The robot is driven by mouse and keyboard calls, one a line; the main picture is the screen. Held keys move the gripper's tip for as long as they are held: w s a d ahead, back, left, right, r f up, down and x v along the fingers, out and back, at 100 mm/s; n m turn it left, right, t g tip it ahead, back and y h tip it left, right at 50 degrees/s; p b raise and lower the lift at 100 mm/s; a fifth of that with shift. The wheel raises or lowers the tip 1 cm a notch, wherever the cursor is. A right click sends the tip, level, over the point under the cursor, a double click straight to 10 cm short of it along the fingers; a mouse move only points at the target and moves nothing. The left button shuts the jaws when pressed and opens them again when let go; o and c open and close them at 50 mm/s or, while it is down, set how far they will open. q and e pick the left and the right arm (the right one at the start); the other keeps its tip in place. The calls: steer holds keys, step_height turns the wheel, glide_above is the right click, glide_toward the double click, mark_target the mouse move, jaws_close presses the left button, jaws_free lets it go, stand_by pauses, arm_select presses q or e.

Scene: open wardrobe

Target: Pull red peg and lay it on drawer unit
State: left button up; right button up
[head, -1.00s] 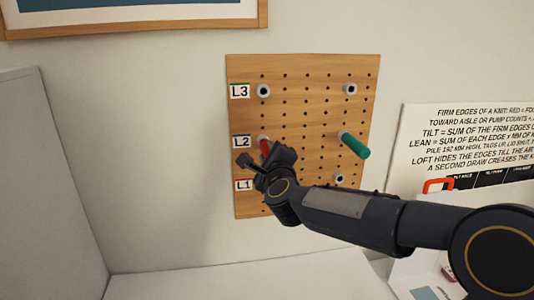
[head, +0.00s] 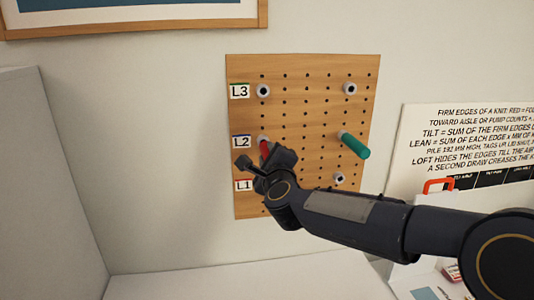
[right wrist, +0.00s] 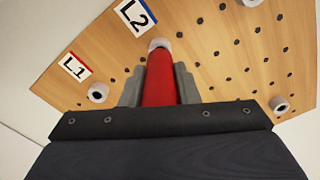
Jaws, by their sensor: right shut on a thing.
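The red peg (head: 265,148) sits at the white socket beside the L2 label on the wooden pegboard (head: 310,75). In the right wrist view the red peg (right wrist: 160,82) runs from the socket (right wrist: 159,44) back between my fingers. My right gripper (head: 262,162) is shut on the peg, with a grey finger on each side of it in the right wrist view (right wrist: 158,85). The peg's far end still meets the socket as far as I can see; its near end is hidden by the gripper. A white top surface (head: 240,285), possibly the drawer unit, lies below the board. My left gripper is not in view.
A green peg (head: 353,145) sticks out of the board right of my gripper. Empty white sockets show beside L3 (head: 263,91), at the upper right (head: 350,89) and lower right (head: 340,178). A printed sign (head: 465,145) and a red-handled item (head: 438,185) are at right.

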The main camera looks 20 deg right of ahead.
steer(key=shift+s+a, duration=0.15)
steer(key=shift+s, duration=0.5)
stand_by(0.4)
steer(key=shift+b+v, duration=0.5)
steer(key=shift+v, duration=1.45)
steer(key=shift+f, duration=0.1)
